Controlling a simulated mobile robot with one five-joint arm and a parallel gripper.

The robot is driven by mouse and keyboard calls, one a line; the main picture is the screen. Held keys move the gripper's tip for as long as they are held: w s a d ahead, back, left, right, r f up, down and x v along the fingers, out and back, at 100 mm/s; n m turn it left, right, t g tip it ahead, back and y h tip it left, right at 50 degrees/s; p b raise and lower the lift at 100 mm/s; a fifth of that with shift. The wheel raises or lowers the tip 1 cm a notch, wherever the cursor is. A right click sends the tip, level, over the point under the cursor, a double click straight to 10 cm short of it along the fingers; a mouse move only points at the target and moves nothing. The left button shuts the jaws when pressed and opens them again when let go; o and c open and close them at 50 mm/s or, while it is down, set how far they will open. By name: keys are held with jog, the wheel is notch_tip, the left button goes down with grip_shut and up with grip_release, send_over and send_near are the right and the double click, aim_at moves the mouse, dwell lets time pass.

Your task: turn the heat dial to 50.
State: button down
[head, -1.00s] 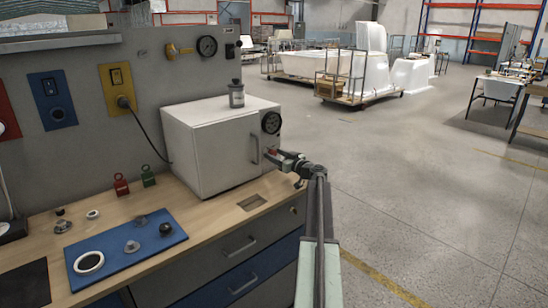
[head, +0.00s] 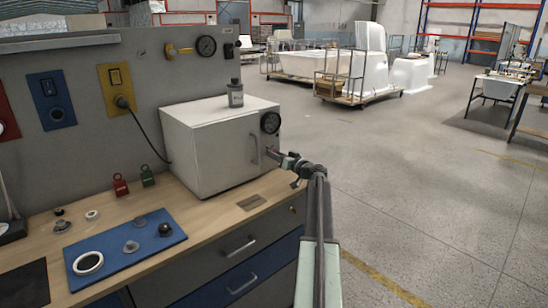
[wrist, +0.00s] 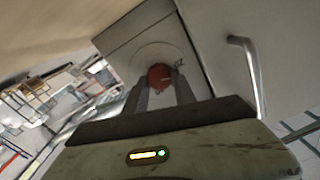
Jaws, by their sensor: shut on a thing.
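The white oven-like cabinet (head: 205,150) stands on the wooden bench. Its heat dial, a round red knob (wrist: 160,76) on a pale round plate, shows in the wrist view on the cabinet's front. My gripper (wrist: 160,88) is shut on the red knob, with one finger on each side of it. In the head view my gripper (head: 270,153) reaches the cabinet's right front, below a black round gauge (head: 270,123); the knob is mostly hidden there.
A grey door handle (wrist: 248,75) stands out right of the knob in the wrist view. A grey jar (head: 236,95) sits on the cabinet. A blue mat (head: 110,262) with small parts lies on the bench.

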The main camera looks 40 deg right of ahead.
jog(key=m, duration=0.4)
jog(key=shift+w+m, duration=0.1)
jog(key=shift+m, duration=0.2)
jog(key=m, duration=0.3)
jog(key=shift+d+m, duration=0.1)
jog(key=shift+m, duration=0.2)
jog(key=m, duration=0.4)
jog(key=shift+m, duration=0.3)
jog(key=m, duration=0.3)
jog(key=shift+f+m, duration=0.1)
jog(key=shift+m, duration=0.2)
jog(key=m, duration=0.4)
jog(key=shift+f+m+b, duration=0.1)
jog(key=shift+m+b, duration=0.2)
jog(key=m, duration=0.3)
jog(key=shift+m, duration=0.3)
jog(key=m, duration=0.4)
jog(key=shift+m, duration=1.9)
